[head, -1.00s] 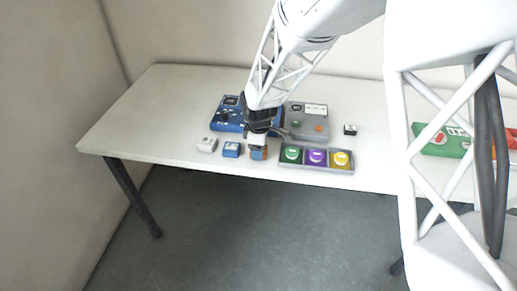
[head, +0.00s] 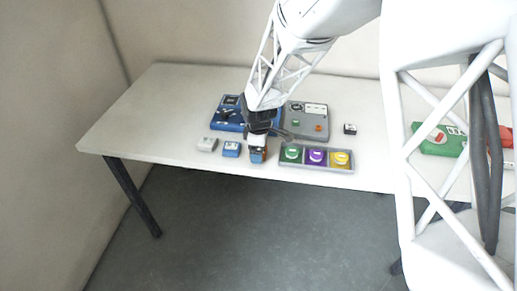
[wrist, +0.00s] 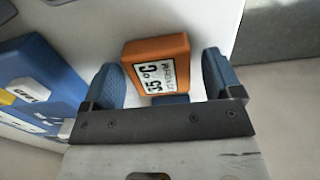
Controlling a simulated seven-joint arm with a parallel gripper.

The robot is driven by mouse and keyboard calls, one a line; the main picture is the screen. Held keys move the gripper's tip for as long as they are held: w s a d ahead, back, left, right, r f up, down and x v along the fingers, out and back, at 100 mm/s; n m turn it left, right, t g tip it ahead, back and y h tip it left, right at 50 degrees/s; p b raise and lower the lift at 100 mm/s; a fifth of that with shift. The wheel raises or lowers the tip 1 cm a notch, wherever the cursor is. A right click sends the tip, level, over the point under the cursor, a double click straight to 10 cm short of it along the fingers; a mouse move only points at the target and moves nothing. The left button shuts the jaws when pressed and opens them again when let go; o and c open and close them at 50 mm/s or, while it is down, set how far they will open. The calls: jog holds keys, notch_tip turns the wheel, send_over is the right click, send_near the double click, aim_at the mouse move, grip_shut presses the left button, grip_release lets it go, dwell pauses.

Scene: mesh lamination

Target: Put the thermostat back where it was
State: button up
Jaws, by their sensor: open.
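The thermostat is an orange box (wrist: 160,52) with a white display reading about 35 °C, seen in the wrist view. It lies between the two blue fingertips of my gripper (wrist: 163,80), with a visible gap at the right finger; the left finger is close to its side. Whether the thermostat rests on the table is hard to tell.
A blue panel (head: 228,125) and a grey panel (head: 315,125) lie behind the gripper. The table's left part (head: 140,120) is clear.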

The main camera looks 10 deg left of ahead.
jog(key=shift+r, duration=0.1)
notch_tip(320, 180, up, 12)
dwell(0.7)
dwell(0.8)
jog(key=s+d+r+m+t, duration=0.1)
jog(key=s+d+r+m, duration=0.4)
jog(key=d, duration=0.4)
jog(key=s+d+r+m, duration=0.4)
jog(key=s+d+r, duration=0.3)
jog(key=d, duration=0.2)
jog(key=s+d+r+m, duration=0.1)
jog(key=s+d+m, duration=0.3)
jog(key=s, duration=0.5)
jog(key=s+d+m+t, duration=0.1)
jog(key=s+d+m, duration=0.4)
jog(key=s+d, duration=0.3)
jog(key=shift+s+r+t, duration=0.3)
jog(key=shift+s+r, duration=0.05)
jog(key=shift+s, duration=0.5)
